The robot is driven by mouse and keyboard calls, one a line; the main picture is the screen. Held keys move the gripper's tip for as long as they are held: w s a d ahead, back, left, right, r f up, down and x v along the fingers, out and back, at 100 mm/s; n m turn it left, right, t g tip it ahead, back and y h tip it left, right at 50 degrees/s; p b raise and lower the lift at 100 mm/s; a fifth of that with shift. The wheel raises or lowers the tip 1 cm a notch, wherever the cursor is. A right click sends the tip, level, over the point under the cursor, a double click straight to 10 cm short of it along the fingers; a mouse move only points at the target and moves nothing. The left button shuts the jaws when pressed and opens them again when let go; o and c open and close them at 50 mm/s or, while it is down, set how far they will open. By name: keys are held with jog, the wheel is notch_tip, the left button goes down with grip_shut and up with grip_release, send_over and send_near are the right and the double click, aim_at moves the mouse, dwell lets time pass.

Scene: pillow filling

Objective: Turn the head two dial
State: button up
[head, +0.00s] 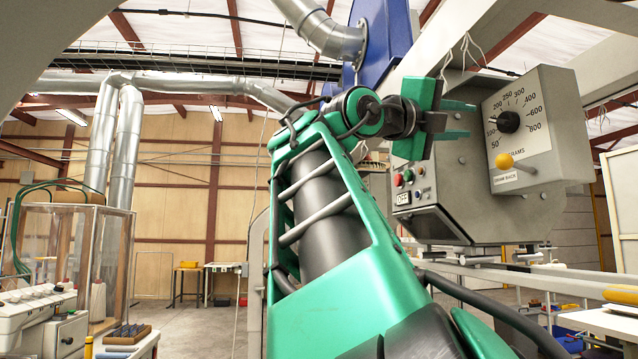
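A black dial knob (508,122) sits on the pale face of a grey control box (545,130) at the upper right. Printed numbers from 50 to 800 arc around it, with a partly hidden word ending in "RAMS" below. The knob has a small pointer on its left side. No "head two" label can be read. My gripper (470,120) is open and empty, its two green fingers apart, one above the other, pointing right towards the knob. In the picture the fingertips end just left of the knob. The gap in depth cannot be told.
A yellow ball handle (505,161) sticks out below the dial. Red, green and other buttons (398,179) are on the machine's side behind my gripper. Loose wires hang above, and a large metal duct (325,30) runs overhead.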

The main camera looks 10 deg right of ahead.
aim_at(497, 123)
jog(key=x, duration=1.1)
jog(key=shift+d, duration=0.1)
grip_shut()
